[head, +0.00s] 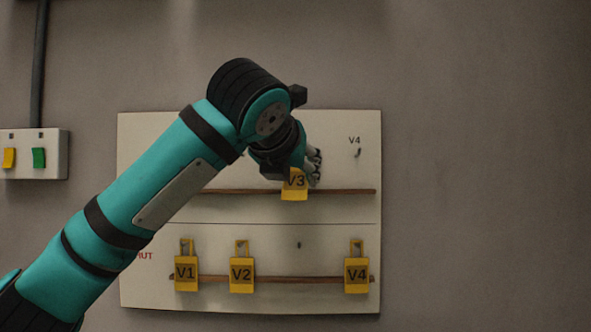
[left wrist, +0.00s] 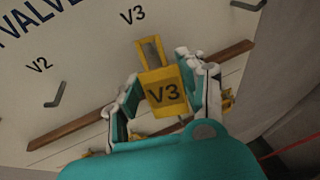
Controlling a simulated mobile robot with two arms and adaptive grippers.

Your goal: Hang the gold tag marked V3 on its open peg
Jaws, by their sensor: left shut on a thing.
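The gold V3 tag (head: 295,186) is held at the upper half of the white board. My left gripper (head: 311,167) is shut on it. In the left wrist view, the V3 tag (left wrist: 163,90) sits between the two fingers (left wrist: 165,95), its loop pointing up toward the printed V3 label (left wrist: 132,14). The peg under that label is not clearly visible; I cannot tell whether the loop is around it. In the head view, the arm and gripper cover much of the upper row. My right gripper is not in view.
Tags V1 (head: 186,273), V2 (head: 241,274) and V4 (head: 356,274) hang in the lower row, with a bare peg (head: 298,244) between V2 and V4. The upper V4 peg (head: 358,152) and upper V2 peg (left wrist: 56,94) are bare. Wooden rails (head: 345,191) cross the board. A switch box (head: 55,155) is at left.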

